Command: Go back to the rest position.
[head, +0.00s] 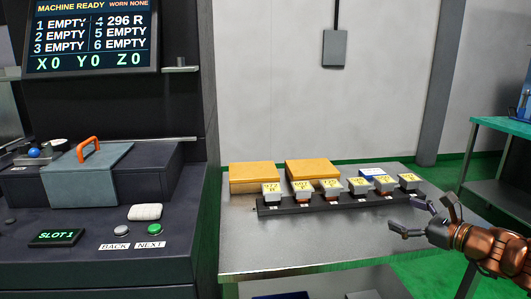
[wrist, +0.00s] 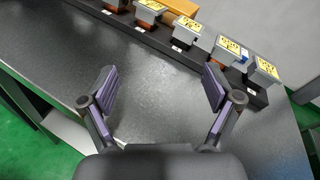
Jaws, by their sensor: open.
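My gripper (head: 428,217) is at the right of the head view, beside the right end of the dark rack. It is open and empty. In the wrist view my gripper (wrist: 162,88) shows its two fingers spread apart, with only bare grey table top between them. The rack (head: 328,207) stands on the metal table (head: 270,250) and holds a row of several electrodes (head: 331,189) with yellow labels. In the wrist view the rack (wrist: 165,44) lies beyond my fingertips, apart from them.
Two yellow boxes (head: 256,176) (head: 313,171) lie behind the rack. The dark machine (head: 105,240) stands at the left, with its screen (head: 90,37) reading MACHINE READY and slot 4 listing 296 R. A green-topped bench (head: 502,127) is at the far right. The front of the table is clear.

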